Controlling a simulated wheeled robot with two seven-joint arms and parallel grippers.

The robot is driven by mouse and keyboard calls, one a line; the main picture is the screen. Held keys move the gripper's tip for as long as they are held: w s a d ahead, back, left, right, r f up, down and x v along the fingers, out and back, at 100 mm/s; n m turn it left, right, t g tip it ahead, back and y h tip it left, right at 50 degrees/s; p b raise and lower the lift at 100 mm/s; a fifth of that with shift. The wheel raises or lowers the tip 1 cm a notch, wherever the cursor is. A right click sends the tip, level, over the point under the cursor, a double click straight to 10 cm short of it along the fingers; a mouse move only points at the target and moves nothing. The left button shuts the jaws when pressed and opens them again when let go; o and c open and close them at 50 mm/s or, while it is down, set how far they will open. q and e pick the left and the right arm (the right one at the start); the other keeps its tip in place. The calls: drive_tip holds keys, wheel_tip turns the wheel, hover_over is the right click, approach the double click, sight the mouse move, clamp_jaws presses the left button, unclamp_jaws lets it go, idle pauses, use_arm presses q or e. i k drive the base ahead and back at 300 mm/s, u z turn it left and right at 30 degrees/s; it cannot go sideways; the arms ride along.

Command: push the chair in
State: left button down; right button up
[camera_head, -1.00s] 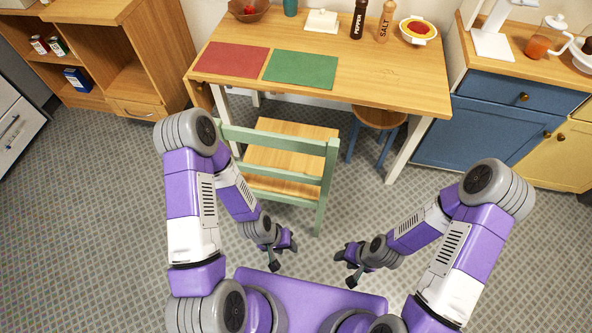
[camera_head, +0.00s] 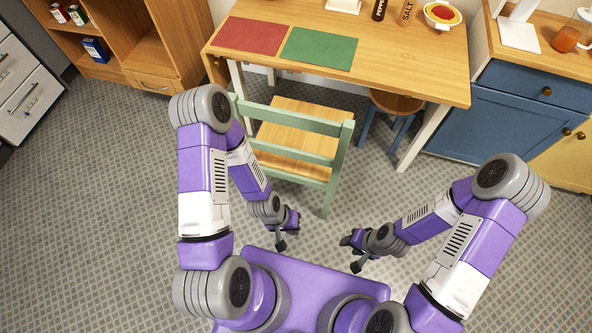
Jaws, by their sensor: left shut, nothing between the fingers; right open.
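The chair (camera_head: 304,121) has a green frame and a light wooden seat. It stands upright in front of the wooden table (camera_head: 410,78), its slatted back towards me. Most of its seat shows on my side of the table's front edge. My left gripper (camera_head: 290,230) is shut and empty, low in front of the chair back, near its right post in the picture. My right gripper (camera_head: 350,254) is open and empty, farther right and nearer to me. Both look apart from the chair. The chair's left side is partly hidden by my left arm.
A stool (camera_head: 397,103) with blue legs stands partly under the table, right of the chair. A white table leg (camera_head: 422,137) and blue cabinet (camera_head: 490,125) are further right. A wooden shelf unit (camera_head: 150,45) is at left. Tiled floor around the chair is clear.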

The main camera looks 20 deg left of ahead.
sight(305, 143)
drive_tip(key=k, duration=0.45)
drive_tip(key=z, duration=0.85)
drive_tip(key=i, duration=0.7)
drive_tip(key=u, duration=1)
